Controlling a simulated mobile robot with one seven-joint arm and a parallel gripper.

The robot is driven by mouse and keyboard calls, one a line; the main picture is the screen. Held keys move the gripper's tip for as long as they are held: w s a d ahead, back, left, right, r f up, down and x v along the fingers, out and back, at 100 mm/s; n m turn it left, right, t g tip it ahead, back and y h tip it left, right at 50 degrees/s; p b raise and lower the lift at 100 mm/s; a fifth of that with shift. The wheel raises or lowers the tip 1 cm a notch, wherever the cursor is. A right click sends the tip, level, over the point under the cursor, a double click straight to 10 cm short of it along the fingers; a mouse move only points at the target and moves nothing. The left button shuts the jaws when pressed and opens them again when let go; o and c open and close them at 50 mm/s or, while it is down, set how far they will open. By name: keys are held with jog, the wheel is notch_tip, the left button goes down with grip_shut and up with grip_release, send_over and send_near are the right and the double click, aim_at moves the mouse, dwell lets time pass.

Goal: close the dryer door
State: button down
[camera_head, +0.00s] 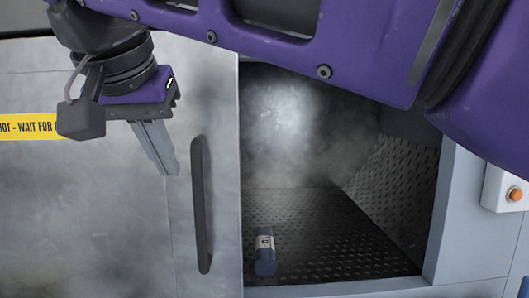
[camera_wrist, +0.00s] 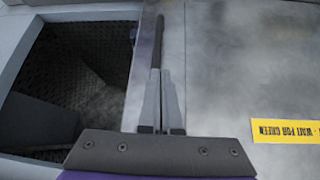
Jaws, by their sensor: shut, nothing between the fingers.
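The dryer door (camera_head: 95,200) is a grey panel at the left in the head view, with a black vertical handle (camera_head: 201,205) near its right edge. The dryer opening (camera_head: 330,190) to the right of the door is uncovered and shows a dark textured interior. My gripper (camera_head: 168,172) is shut and empty, pointing down in front of the door, a little left of the handle. In the wrist view my fingers (camera_wrist: 162,75) are together, and the handle (camera_wrist: 158,40) shows just beyond their tips. I cannot tell whether they touch it.
A small blue canister (camera_head: 264,250) with a white label stands inside the dryer on the textured floor. A yellow warning strip (camera_head: 28,127) is on the door. A white box with an orange button (camera_head: 515,194) is mounted right of the opening. My purple arm crosses the top.

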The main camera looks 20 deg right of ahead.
jog(key=w+a+f+n+g+h, duration=0.1)
jog(key=w+a+f+h, duration=0.15)
jog(key=f, duration=0.45)
jog(key=w+a+f+g+h, duration=0.1)
jog(key=w+a+f+g, duration=0.2)
jog(key=f, duration=0.4)
jog(key=t+b, duration=0.1)
jog(key=b, duration=0.1)
send_near(185, 266)
jog(key=s+d+f, duration=0.3)
jog(key=d+f, duration=0.1)
jog(key=shift+d+n, duration=0.3)
jog(key=shift+d, duration=0.15)
jog(key=shift+d, duration=0.1)
